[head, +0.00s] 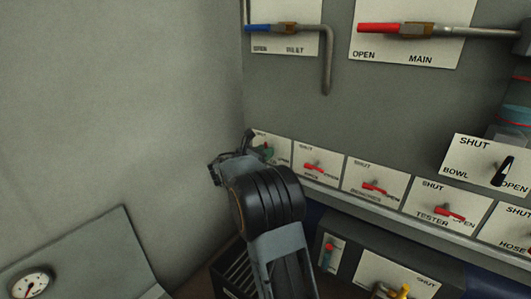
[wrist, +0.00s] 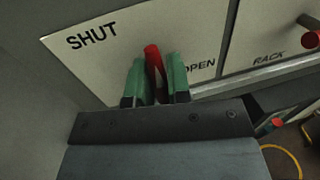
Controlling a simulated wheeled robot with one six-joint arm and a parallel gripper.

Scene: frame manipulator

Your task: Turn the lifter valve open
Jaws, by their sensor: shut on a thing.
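My gripper (head: 262,152) is at the leftmost plate (head: 283,159) of the lower valve row in the head view. In the wrist view, the green fingers of my gripper (wrist: 161,76) are shut on a red valve lever (wrist: 153,60), one finger on each side. The lever's tip points up and slightly left. Its plate (wrist: 195,35) reads SHUT at the upper left and OPEN at the right. The lever lies between the two words. The valve's name and the lever's base are hidden behind my gripper, so I cannot read whether this is the lifter valve.
The RACK valve's red lever (head: 313,167) is just to the right. Further right are the TESTER lever (head: 450,213) and the black BOWL lever (head: 503,171). Above are a blue-handled valve (head: 270,28) and the red MAIN handle (head: 378,28). A bare wall stands close on the left.

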